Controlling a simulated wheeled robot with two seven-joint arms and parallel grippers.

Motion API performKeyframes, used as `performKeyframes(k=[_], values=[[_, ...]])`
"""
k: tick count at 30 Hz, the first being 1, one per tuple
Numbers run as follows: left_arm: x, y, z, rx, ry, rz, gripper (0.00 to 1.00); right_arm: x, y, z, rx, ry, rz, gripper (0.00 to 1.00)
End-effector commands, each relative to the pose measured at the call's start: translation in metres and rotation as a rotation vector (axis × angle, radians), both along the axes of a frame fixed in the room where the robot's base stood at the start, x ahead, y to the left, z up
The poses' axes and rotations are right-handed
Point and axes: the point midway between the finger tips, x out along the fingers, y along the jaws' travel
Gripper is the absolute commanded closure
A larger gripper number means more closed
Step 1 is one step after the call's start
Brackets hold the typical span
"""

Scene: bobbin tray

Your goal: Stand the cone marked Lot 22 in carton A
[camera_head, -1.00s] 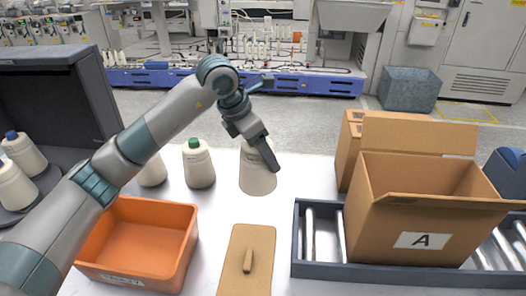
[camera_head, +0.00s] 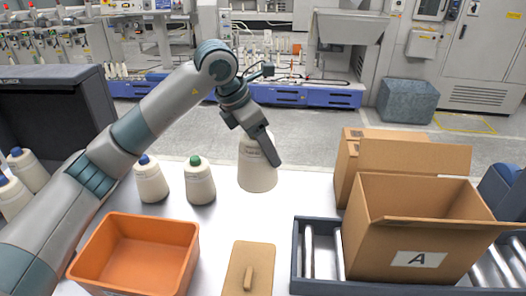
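A white yarn cone (camera_head: 257,172) is upright in the middle of the view, with a label near its top that is too small to read. My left gripper (camera_head: 262,143) is at its top, and the fingers seem closed around its upper part, hiding the tip. I cannot tell clearly whether its base touches the table. Carton A (camera_head: 417,230) is an open brown box with an "A" label, on the rollers at the right. A green-tipped cone (camera_head: 200,182) and a blue-tipped cone (camera_head: 151,181) stand left of the held cone. My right gripper is not in view.
An orange bin (camera_head: 134,252) sits at front left, beside a brown board with a handle (camera_head: 248,270). More cones (camera_head: 27,170) stand at the far left. Another carton (camera_head: 350,160) is behind carton A. White table lies clear between the cone and the roller tray (camera_head: 297,262).

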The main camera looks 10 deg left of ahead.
Motion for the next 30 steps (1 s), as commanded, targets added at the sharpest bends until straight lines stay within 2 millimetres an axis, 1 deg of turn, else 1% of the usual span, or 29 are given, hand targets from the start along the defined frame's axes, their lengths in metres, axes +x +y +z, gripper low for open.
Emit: performKeyframes(k=[1, 8, 30], values=[[0.000, 0.000, 0.008, -0.001, -0.002, 0.000, 0.66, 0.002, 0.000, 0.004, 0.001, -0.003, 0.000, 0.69], [0.000, 0.000, 0.031, -0.001, -0.002, 0.000, 0.66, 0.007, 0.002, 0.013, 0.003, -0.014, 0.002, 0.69], [0.000, 0.000, 0.103, -0.001, -0.002, 0.000, 0.66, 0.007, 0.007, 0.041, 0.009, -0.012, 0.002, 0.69]])
